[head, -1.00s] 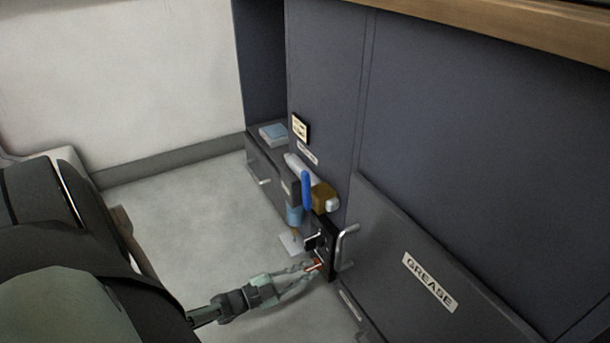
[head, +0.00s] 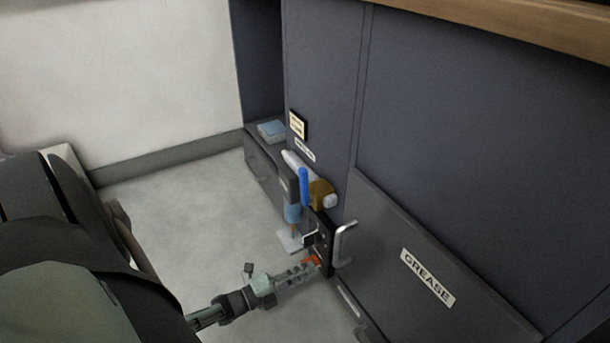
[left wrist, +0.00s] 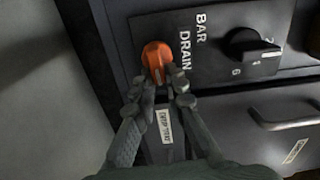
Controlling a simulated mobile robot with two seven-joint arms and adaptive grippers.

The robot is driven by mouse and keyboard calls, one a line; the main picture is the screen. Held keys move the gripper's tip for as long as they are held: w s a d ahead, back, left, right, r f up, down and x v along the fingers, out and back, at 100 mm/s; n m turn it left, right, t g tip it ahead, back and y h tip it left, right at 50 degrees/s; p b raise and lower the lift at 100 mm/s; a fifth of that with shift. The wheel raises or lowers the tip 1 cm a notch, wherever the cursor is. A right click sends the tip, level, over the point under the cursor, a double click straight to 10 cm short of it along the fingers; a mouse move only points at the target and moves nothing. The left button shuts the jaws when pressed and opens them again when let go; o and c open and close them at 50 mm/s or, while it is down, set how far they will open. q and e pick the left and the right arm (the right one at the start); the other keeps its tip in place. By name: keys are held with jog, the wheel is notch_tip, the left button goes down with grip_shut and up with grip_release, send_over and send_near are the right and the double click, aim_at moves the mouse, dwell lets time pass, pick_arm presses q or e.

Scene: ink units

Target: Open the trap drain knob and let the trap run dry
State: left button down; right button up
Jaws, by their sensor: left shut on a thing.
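The orange drain knob (head: 312,261) is on a dark panel (head: 325,245) low on the cabinet front. In the left wrist view the orange knob (left wrist: 157,58) sits beside the lettering "BAR" and "DRAIN". My left gripper (head: 302,267) is at the knob, its fingers shut on it; the fingertips (left wrist: 160,90) show at the knob's lower side. The trap, with a bluish bowl (head: 292,213) and a thin brass outlet below, hangs above and left of the panel. I cannot tell whether fluid runs from it. My right gripper is not in view.
A black numbered knob (left wrist: 248,47) is right of the orange one. A blue lever (head: 304,187) stands by a brass valve block (head: 321,193) on a pale pipe. A metal handle (head: 344,243) projects beside the panel. A white pad (head: 290,241) lies below the trap.

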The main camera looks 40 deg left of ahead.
pick_arm(q)
jog(key=shift+s+f+m, duration=0.1)
jog(key=shift+m, duration=0.4)
jog(key=c, duration=1.6)
grip_release()
jog(key=shift+o, duration=0.2)
jog(key=v, duration=1.2)
